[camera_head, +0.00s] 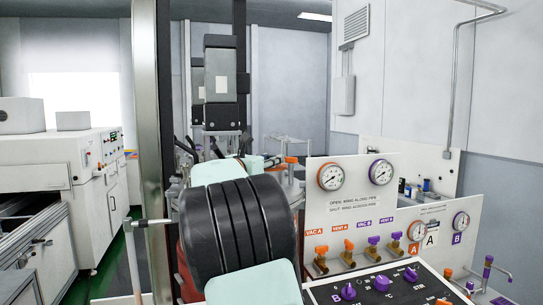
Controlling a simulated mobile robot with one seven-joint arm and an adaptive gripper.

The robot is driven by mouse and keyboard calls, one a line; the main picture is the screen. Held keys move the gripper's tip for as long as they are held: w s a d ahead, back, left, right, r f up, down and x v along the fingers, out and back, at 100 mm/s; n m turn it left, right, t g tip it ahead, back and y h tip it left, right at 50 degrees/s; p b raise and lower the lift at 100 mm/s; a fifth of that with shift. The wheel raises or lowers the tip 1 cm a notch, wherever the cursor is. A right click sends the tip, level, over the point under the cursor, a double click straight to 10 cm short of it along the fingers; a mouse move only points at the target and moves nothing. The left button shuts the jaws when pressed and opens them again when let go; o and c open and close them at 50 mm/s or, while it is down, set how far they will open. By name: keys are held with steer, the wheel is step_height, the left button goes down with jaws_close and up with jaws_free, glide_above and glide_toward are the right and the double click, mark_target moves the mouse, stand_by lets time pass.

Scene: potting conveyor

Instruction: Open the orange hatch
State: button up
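I cannot make out an orange hatch for certain. A red-orange surface (187,272) shows in a narrow strip left of my black ribbed arm section, mostly hidden behind it; I cannot tell what it is. My pale green and black arm fills the lower middle of the view and covers what lies behind it. My gripper cannot be made out.
A white panel with an orange-rimmed gauge (330,176), a purple-rimmed gauge (381,172) and orange and purple valves stands close on the right. A black-topped control box (385,288) with purple knobs is in front. A white machine (60,165) stands left, beside green floor.

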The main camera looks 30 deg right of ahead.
steer(key=shift+w+d, duration=0.3)
steer(key=shift+d, duration=0.2)
jaws_close()
